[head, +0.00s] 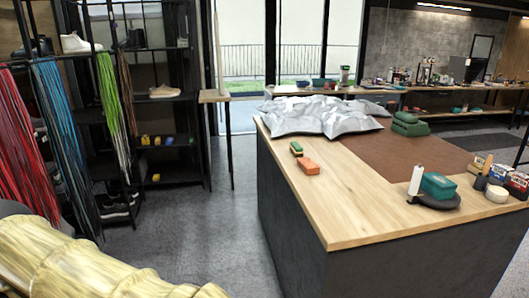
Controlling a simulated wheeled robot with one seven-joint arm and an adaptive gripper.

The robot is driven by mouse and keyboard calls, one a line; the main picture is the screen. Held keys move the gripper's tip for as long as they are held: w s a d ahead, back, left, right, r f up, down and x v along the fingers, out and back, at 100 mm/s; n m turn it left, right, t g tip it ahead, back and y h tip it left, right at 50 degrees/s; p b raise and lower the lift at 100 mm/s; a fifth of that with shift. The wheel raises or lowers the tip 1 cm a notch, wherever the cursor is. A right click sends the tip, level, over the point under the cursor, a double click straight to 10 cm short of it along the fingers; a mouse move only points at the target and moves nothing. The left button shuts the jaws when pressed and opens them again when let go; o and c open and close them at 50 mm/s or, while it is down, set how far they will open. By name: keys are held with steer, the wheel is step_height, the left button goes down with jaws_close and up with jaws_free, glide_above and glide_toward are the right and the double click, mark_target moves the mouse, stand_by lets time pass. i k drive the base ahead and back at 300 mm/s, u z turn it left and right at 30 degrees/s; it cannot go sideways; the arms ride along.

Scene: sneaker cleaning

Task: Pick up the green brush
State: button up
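A small green-topped block (296,148) that looks like the green brush lies on the wooden counter (350,220), near its left edge. Its lower part looks reddish brown, and its bristles are too small to make out. An orange block (309,166) of similar size lies just in front of it, toward the near side. The two appear close together. My gripper is not in view, so its state does not show.
A crumpled silver sheet (318,116) and stacked green items (409,124) lie farther back. A teal box (438,186), a white cylinder (416,180) and small containers stand at right. Hanging laces (62,125) and shelves are left. Grey floor (185,235) is clear left of the counter.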

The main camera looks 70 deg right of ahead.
mark_target(296, 149)
steer(key=z, duration=0.35)
steer(key=i, duration=1.3)
steer(key=z, duration=1.15)
steer(key=i, duration=1.15)
steer(key=z, duration=1.05)
